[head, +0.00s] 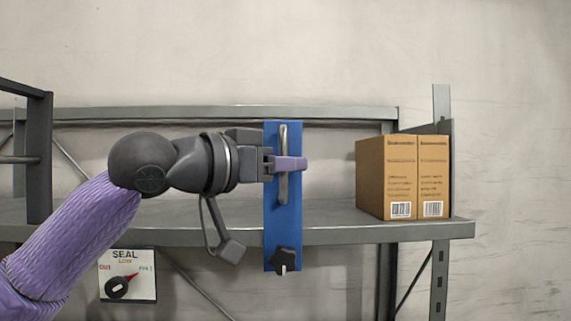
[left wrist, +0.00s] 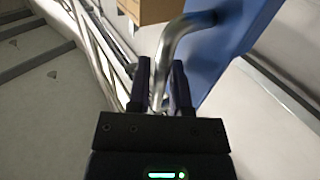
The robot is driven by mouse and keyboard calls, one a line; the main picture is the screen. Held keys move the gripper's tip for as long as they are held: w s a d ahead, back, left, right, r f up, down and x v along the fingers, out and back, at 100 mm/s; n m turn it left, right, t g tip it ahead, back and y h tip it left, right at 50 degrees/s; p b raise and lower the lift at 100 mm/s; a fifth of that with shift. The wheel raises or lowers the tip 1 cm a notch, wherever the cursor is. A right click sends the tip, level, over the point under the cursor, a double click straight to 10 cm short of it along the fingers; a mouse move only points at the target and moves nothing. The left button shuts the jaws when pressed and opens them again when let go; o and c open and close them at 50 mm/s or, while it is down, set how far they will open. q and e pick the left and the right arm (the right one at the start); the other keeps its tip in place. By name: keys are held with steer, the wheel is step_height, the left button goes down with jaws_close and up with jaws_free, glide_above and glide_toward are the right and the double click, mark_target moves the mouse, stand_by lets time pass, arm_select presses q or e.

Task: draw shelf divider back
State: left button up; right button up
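The blue shelf divider (head: 273,215) stands upright at the front of the grey shelf, with a vertical metal handle (head: 283,133) on its face and a black star knob (head: 285,260) at its lower end. My left gripper (head: 290,164) is at the handle's middle, its purple-tipped finger crossing in front of it. In the left wrist view, the handle (left wrist: 172,42) runs down between the two dark fingers (left wrist: 162,90) and seems to fill the gap. The blue divider (left wrist: 222,55) is beyond it. My right gripper is not in view.
Two brown cartons (head: 385,165) stand side by side on the shelf (head: 330,234), to the right of the divider, with clear shelf between. A dark frame (head: 39,160) stands at far left.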

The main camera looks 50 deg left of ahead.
arm_select(q)
steer(key=shift+s, duration=0.1)
steer(key=s+a+b, duration=0.1)
steer(key=s+b, duration=0.3)
steer(key=s, duration=0.5)
steer(key=shift+s+b, duration=0.4)
steer(key=shift+a, duration=0.1)
